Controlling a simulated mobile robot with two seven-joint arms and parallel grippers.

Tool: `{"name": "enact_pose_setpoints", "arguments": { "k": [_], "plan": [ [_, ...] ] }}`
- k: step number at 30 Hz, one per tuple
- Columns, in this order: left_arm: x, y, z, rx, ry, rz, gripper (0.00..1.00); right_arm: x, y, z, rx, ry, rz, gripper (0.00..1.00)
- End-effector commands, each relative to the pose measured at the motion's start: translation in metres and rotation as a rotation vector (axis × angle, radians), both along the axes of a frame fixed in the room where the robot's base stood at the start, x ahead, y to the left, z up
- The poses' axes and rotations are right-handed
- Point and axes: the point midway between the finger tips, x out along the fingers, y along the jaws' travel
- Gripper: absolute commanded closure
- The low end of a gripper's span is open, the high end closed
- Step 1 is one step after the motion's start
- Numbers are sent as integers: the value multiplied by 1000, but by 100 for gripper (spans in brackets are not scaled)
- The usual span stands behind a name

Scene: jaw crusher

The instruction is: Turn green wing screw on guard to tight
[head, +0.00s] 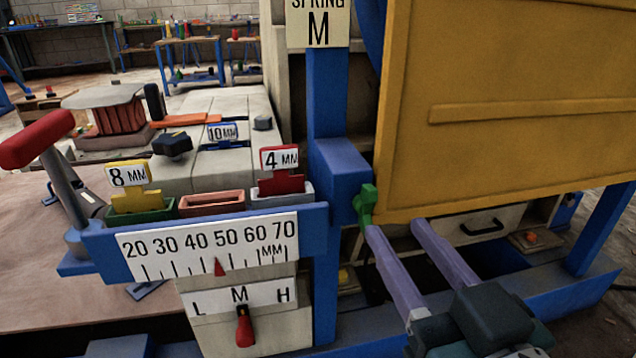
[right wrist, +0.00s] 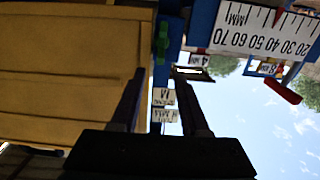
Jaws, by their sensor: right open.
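The green wing screw (head: 366,203) sits at the lower left corner of the yellow guard (head: 510,150), beside a blue post. In the right wrist view the wing screw (right wrist: 162,40) lies beyond my fingertips, at the edge of the yellow guard (right wrist: 70,60). My right gripper (head: 394,224) is open and empty. In the head view its left fingertip appears just below the screw; I cannot tell whether they touch. In the right wrist view the gripper (right wrist: 160,72) has the screw ahead, roughly between its fingers' lines. My left gripper is out of view.
A blue post (head: 327,110) and a scale plate (head: 210,246) stand left of the screw. A red-tipped lever (head: 245,327) sits below the scale. A drawer with a black handle (head: 482,227) is behind my right fingers. A red-handled lever (head: 36,140) stands at far left.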

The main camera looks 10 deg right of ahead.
Motion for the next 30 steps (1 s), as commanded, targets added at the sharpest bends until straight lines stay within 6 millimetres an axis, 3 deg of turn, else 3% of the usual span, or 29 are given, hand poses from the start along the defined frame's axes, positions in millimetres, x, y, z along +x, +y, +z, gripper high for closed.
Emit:
{"name": "enact_pose_setpoints", "arguments": {
  "k": [3,10,22,30],
  "plan": [
    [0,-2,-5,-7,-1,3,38,25,1,0,2,-3,-1,55],
    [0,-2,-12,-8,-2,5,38,62,2,-1,1,-1,0,55],
    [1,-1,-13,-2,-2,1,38,73,3,0,1,1,2,55],
    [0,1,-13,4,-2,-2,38,73,3,0,1,1,2,83]
  ]
}}
